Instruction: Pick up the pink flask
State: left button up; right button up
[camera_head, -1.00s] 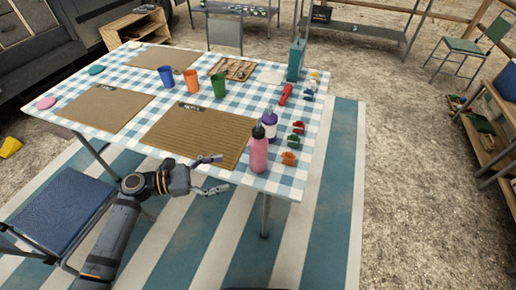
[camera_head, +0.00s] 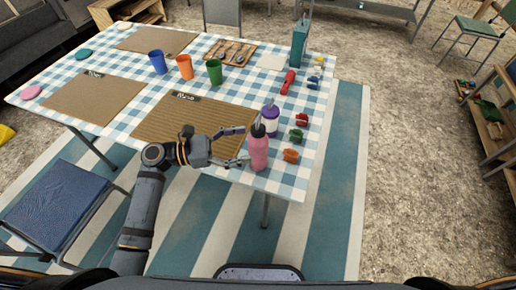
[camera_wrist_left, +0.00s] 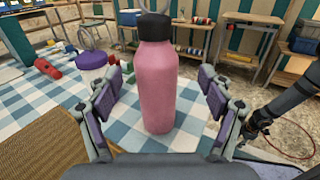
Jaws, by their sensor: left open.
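The pink flask (camera_head: 258,152) stands upright near the table's front right corner. It has a black cap with a loop on top. My left gripper (camera_head: 243,145) is open at the flask's left side in the head view. In the left wrist view the flask (camera_wrist_left: 157,85) stands between the two open fingers of the left gripper (camera_wrist_left: 158,105), with a gap visible on each side. The fingers do not appear to touch it.
A purple and white bottle (camera_head: 270,118) stands just behind the flask. Small red, green and orange items (camera_head: 291,155) lie to its right. A brown placemat (camera_head: 190,125) lies to the left. Cups (camera_head: 185,67) stand farther back on the checked table.

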aim_at(258, 139)
pick_arm(q)
jog(key=x, duration=0.4)
jog(key=shift+w+d+r, duration=0.15)
jog(key=shift+w, duration=0.2)
jog(key=shift+d, duration=0.3)
jog(key=shift+a, duration=0.1)
jog(key=shift+c, duration=0.5)
jog(key=c, duration=1.4)
jog(key=shift+o, duration=0.2)
pick_arm(e)
jog(key=shift+s+a, duration=0.1)
jog(key=shift+s, duration=0.15)
pick_arm(q)
jog(key=shift+r, duration=0.1)
pick_arm(e)
jog(key=shift+r, duration=0.1)
